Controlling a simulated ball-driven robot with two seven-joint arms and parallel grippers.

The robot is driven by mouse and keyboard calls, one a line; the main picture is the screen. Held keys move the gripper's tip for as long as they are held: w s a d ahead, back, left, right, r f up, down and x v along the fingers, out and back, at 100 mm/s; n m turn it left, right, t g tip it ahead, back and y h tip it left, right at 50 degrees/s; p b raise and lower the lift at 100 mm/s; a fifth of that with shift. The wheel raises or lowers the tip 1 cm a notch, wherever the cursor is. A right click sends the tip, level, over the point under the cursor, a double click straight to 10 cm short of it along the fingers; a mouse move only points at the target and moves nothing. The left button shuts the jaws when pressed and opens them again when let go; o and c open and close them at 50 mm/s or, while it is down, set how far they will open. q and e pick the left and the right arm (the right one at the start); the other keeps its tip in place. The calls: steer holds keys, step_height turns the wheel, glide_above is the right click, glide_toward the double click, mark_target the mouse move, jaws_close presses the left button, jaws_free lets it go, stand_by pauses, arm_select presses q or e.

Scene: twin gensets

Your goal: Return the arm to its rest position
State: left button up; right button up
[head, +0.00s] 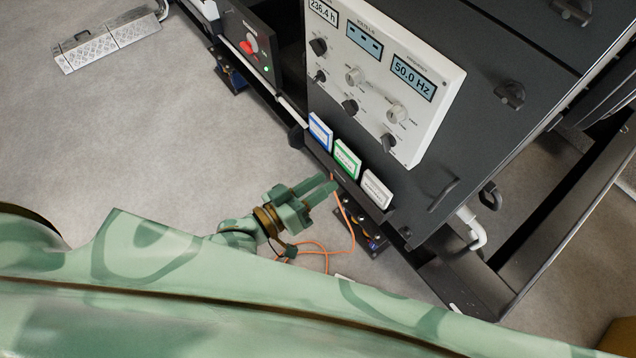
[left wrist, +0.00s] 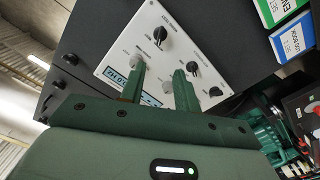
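My left gripper (head: 325,187) is green, and its arm reaches up from behind my green body in the head view. It is beside the front of the dark genset cabinet (head: 480,95), close to the small label holder at the panel's lower edge. In the left wrist view its two fingers (left wrist: 158,80) stand apart with nothing between them, in front of the white control panel (left wrist: 165,35). I cannot tell whether they touch anything. The control panel (head: 385,75) has several knobs and displays, one reading 50.0 Hz. My right gripper is not in view.
Blue, green and white cards (head: 347,158) stand in a holder near my left gripper. An orange cable (head: 352,232) hangs and loops beside it. A red-switch box (head: 249,44) is at upper left. A metal ramp plate (head: 108,42) lies on the floor.

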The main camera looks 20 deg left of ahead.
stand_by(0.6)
arm_select(q)
steer(key=s+a+f+m+g+y+b, duration=0.1)
steer(key=s+a+f+g+y, duration=0.3)
steer(key=f, duration=0.6)
steer(key=s+a+f+m+g+y+b, duration=0.1)
steer(key=s+a+f+m, duration=0.1)
steer(key=a+f, duration=0.6)
steer(key=s+a+f+m+g+y+b, duration=0.1)
steer(key=s+a+f+g+y, duration=0.15)
steer(key=f, duration=0.95)
steer(key=s+a+f+g+y+b, duration=0.2)
steer(key=s+a+f+g+y, duration=0.15)
steer(key=s+f, duration=0.7)
steer(key=s+d+f+g+b, duration=0.1)
steer(key=s+f, duration=0.1)
steer(key=s, duration=0.4)
steer(key=s+d+f+n+g+b, duration=0.1)
steer(key=s+f+b, duration=0.1)
steer(key=s, duration=0.5)
steer(key=shift+s+d+f+g, duration=0.3)
steer(key=shift+f+g, duration=0.1)
steer(key=shift+f, duration=0.3)
